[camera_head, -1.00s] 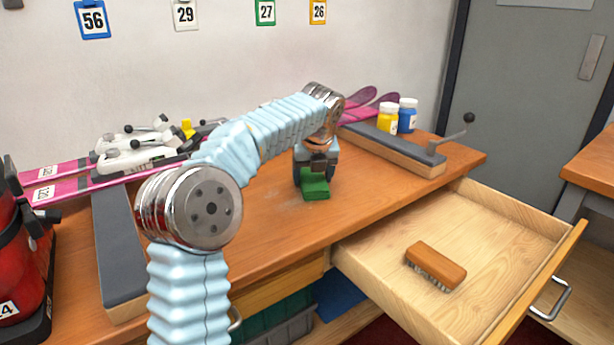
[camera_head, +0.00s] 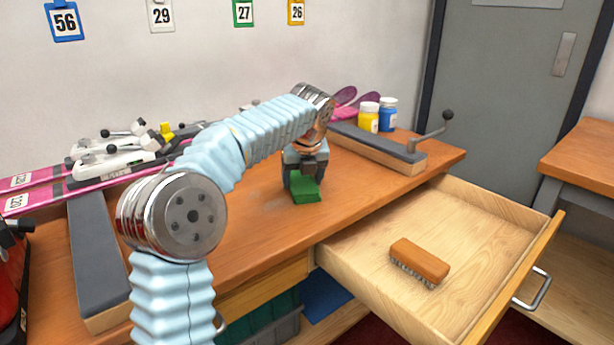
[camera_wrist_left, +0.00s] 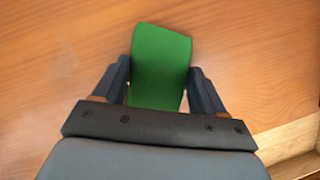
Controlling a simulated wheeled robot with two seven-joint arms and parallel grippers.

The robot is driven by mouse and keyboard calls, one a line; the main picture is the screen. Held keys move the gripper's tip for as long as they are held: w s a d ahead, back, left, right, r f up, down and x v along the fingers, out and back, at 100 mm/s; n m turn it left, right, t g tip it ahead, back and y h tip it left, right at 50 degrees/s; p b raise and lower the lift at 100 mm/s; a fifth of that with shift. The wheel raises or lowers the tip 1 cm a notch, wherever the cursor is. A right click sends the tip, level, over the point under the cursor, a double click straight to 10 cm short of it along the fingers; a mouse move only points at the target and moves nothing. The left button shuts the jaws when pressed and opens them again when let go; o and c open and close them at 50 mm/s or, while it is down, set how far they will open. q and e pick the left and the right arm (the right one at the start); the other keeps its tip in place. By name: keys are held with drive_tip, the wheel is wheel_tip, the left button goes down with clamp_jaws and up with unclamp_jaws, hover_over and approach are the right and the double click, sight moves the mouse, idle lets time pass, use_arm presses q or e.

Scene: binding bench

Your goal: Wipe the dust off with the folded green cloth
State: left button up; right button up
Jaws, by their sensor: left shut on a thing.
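The folded green cloth (camera_head: 306,192) is at the bench top, between the fingers of my left gripper (camera_head: 303,182). In the left wrist view the cloth (camera_wrist_left: 160,62) sticks out past the fingertips of the left gripper (camera_wrist_left: 160,80), which is shut on it. The cloth appears to rest on the wood, though its underside is hidden. A faint pale patch of dust (camera_head: 272,206) lies on the bench top just left of the cloth. My right gripper is not in view.
An open drawer (camera_head: 345,245) with a wooden brush (camera_head: 420,261) juts out at the right front. A padded rest (camera_head: 385,148), a yellow jar (camera_head: 369,118) and a blue jar (camera_head: 388,114) stand behind. Pink skis (camera_head: 60,192) and another padded rest (camera_head: 95,265) are at left.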

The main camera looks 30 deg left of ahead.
sight(255, 205)
use_arm(q)
drive_tip(key=shift+s+a, duration=0.3)
drive_tip(key=shift+s, duration=0.5)
drive_tip(key=shift+s+a+f+b, duration=0.1)
drive_tip(key=shift+s+a+b, duration=0.25)
drive_tip(key=shift+s, duration=0.4)
drive_tip(key=shift+s+a+b, duration=0.3)
drive_tip(key=shift+s, duration=0.45)
drive_tip(key=shift+s+a+b, duration=0.1)
drive_tip(key=shift+s+a, duration=0.15)
drive_tip(key=shift+s, duration=0.4)
drive_tip(key=shift+s+a+b, duration=0.1)
drive_tip(key=shift+s+a, duration=0.2)
drive_tip(key=shift+s, duration=0.3)
drive_tip(key=shift+s+a+b, duration=0.1)
drive_tip(key=shift+s+a, duration=0.15)
drive_tip(key=shift+s, duration=0.4)
drive_tip(key=shift+s+a+b, duration=0.2)
drive_tip(key=shift+s+a, duration=0.15)
drive_tip(key=shift+s, duration=0.55)
drive_tip(key=shift+s+a+b, duration=0.15)
drive_tip(key=shift+s+a, duration=0.2)
drive_tip(key=shift+s, duration=0.5)
wheel_tip(255, 205, up, 4)
drive_tip(key=p, duration=0.3)
drive_tip(key=shift+p, duration=0.35)
drive_tip(key=shift+r, duration=1)
